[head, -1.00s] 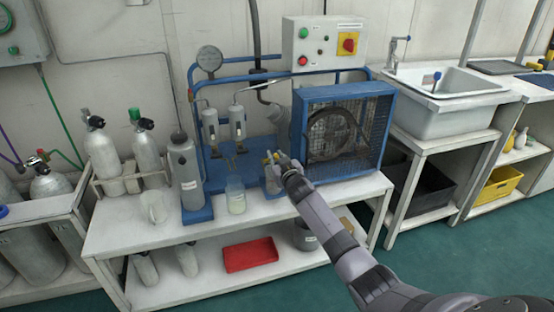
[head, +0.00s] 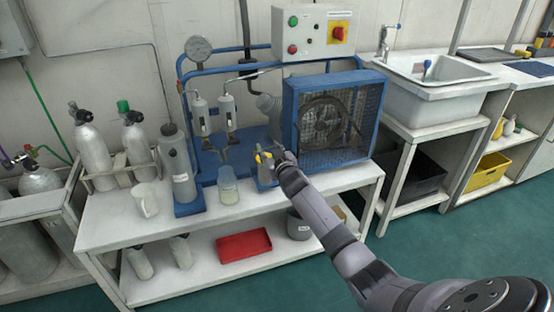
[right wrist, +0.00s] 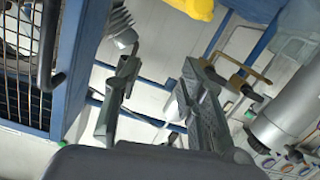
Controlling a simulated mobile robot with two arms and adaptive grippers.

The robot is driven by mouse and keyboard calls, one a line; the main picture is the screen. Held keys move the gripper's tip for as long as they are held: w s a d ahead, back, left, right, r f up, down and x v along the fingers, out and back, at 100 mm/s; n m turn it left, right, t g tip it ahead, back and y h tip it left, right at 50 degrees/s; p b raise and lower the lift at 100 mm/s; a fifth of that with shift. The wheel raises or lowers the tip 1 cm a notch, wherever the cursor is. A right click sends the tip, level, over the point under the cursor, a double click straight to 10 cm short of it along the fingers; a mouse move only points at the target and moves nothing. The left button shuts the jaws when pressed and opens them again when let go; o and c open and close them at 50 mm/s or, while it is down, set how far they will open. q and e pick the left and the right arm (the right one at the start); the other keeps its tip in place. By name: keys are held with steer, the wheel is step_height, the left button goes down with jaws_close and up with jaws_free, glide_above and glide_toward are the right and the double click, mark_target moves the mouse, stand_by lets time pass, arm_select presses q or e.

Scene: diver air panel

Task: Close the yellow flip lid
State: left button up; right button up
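The yellow flip lid (head: 263,157) shows small at the top of a grey-blue container (head: 266,175) on the bench, in front of the blue compressor. In the right wrist view the yellow part (right wrist: 190,7) is cut by the top edge. How far the lid is tilted cannot be made out. My right gripper (head: 277,157) is just to the right of the lid and very close to it; contact cannot be told. In the right wrist view its two fingers (right wrist: 160,85) stand apart with nothing between them. My left gripper is not in view.
The caged blue compressor (head: 333,120) stands right behind my right gripper. A clear jar (head: 229,192), a grey cylinder (head: 181,170) and a white mug (head: 146,203) stand to the left. A red tray (head: 244,246) lies on the lower shelf. The bench front is clear.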

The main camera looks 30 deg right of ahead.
steer(key=v, duration=1)
steer(key=shift+s+r, duration=0.1)
steer(key=shift+r, duration=0.05)
